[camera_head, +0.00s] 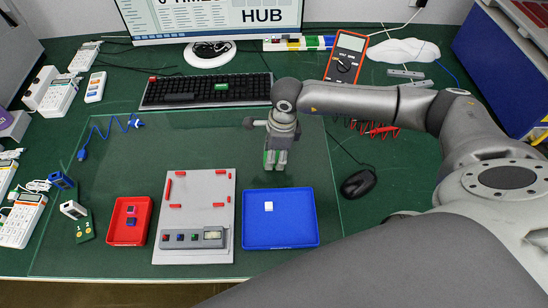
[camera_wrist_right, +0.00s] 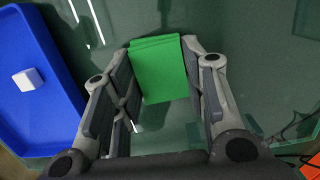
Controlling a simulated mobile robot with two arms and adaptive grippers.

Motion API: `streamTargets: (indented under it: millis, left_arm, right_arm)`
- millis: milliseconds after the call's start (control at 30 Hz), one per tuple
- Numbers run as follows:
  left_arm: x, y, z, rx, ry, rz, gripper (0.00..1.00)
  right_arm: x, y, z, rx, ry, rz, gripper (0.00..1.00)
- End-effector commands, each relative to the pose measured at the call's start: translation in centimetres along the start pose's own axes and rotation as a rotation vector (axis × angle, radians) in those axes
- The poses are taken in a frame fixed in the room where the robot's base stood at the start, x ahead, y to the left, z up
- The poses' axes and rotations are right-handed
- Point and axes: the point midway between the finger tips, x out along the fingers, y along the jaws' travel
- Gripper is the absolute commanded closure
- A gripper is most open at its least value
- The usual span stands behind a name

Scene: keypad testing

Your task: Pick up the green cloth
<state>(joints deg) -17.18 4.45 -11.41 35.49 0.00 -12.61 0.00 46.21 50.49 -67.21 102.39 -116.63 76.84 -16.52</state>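The green cloth (camera_wrist_right: 160,72) looks like a small folded rectangle in the right wrist view, lying between the two fingers of my right gripper (camera_wrist_right: 158,62). The fingers are spread wide, one on each side of the cloth; I cannot tell whether they touch its edges. In the head view my right gripper (camera_head: 275,166) points down at the glass mat above the blue tray, and only a sliver of the green cloth (camera_head: 268,158) shows beside the fingers. The rest of it is hidden by the gripper. My left gripper is not in view.
A blue tray (camera_head: 249,239) with a white cube (camera_head: 268,206) is just in front of the gripper. A grey keypad panel (camera_head: 197,218) and red tray (camera_head: 113,234) stand to the left, a black mouse (camera_head: 358,183) to the right, a keyboard (camera_head: 206,90) behind.

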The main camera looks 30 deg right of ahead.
Motion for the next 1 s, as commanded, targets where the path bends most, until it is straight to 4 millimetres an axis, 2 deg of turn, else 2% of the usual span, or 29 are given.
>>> streamTargets:
  millis: [100, 367, 567, 700, 833, 1000]
  left_arm:
    - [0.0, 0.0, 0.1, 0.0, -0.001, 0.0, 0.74]
    - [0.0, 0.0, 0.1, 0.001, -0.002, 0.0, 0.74]
    - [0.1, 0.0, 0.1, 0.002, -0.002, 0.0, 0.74]
    - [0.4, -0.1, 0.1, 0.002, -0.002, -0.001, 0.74]
    - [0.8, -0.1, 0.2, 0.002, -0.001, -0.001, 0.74]
    - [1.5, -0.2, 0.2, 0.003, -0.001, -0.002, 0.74]
  right_arm:
    - [0.0, 0.0, 0.0, 0.0, 0.0, 0.0, 0.77]
    - [-0.1, 0.0, 0.0, 0.0, 0.0, 0.0, 0.77]
    - [-1.2, -0.1, 0.2, 0.0, -0.001, -0.002, 0.77]
    - [-3.3, -0.1, 0.5, -0.002, -0.003, -0.004, 0.77]
    - [-5.2, 1.6, -0.2, -0.004, 0.0, -0.003, 0.77]
    - [-9.0, 4.5, -0.9, -0.005, -0.002, -0.005, 0.77]
